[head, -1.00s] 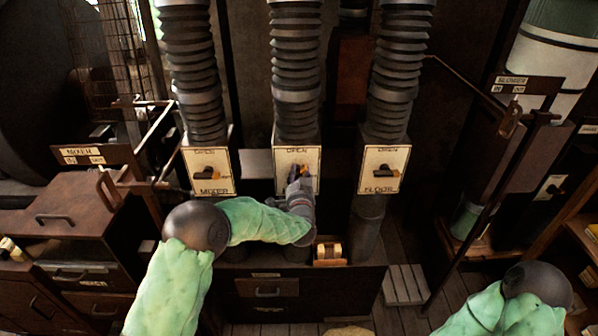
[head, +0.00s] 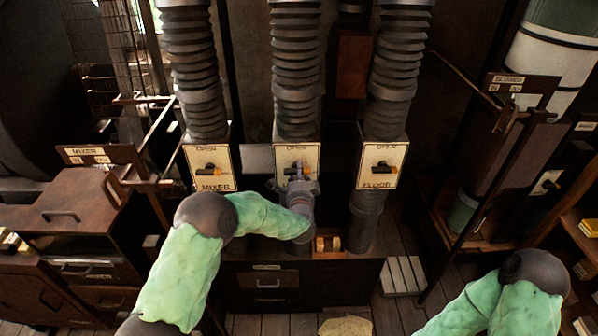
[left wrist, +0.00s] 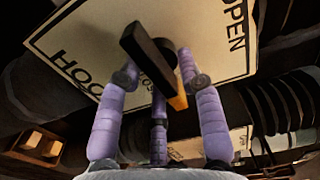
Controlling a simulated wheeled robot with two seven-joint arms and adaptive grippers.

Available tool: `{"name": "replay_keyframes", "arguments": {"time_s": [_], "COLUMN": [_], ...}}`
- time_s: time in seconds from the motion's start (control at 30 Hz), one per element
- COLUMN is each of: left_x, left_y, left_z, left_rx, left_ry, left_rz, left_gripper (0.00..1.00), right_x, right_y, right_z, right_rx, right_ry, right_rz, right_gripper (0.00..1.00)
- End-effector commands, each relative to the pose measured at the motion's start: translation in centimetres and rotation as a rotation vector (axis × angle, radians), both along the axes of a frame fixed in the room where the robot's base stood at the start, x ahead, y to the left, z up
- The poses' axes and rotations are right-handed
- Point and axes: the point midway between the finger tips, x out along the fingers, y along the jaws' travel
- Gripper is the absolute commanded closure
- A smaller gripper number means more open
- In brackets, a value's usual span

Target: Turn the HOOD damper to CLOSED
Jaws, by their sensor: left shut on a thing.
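The HOOD damper plate (head: 311,158) is the middle of the three white plates, with OPEN at its top edge. In the left wrist view the plate (left wrist: 95,35) fills the upper part, with HOOD and OPEN lettering seen at a slant. The black damper handle (left wrist: 147,50) has an orange tip, which points down and to the right in that view. My left gripper (left wrist: 160,75) is shut on this handle, its purple fingers around it. In the head view my left gripper (head: 297,180) covers part of the handle. My right gripper is out of view.
The MIXER plate (head: 218,181) stands to the left and the FLOOR plate (head: 381,180) to the right, each with its own handle. Ribbed ducts (head: 296,75) rise above them. A dark drawer cabinet (head: 330,285) stands below.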

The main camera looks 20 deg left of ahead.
Motion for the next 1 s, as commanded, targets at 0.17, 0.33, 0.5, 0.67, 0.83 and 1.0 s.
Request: {"name": "replay_keyframes", "arguments": {"time_s": [0.17, 0.33, 0.5, 0.67, 0.83, 1.0], "left_x": [0.02, 0.01, 0.01, 0.00, -0.01, -0.19], "left_y": [-0.14, -0.15, -0.17, -0.17, -0.11, -0.13], "left_z": [-0.02, -0.06, -0.08, -0.09, -0.09, -0.09], "left_rx": [0.032, 0.040, 0.039, 0.039, 0.038, 0.038], "left_ry": [0.009, 0.012, 0.012, 0.012, 0.012, 0.012], "left_rz": [-0.004, -0.004, -0.004, -0.004, -0.003, -0.002], "left_gripper": [0.96, 0.96, 0.96, 0.56, 0.56, 0.56], "right_x": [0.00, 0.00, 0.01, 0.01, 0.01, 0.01], "right_y": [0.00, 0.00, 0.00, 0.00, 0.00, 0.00], "right_z": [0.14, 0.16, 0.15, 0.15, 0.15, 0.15], "right_rx": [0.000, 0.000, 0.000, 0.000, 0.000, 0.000], "right_ry": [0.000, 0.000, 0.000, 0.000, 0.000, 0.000], "right_rz": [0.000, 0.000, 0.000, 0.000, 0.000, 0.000], "right_gripper": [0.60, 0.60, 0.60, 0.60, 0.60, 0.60]}}
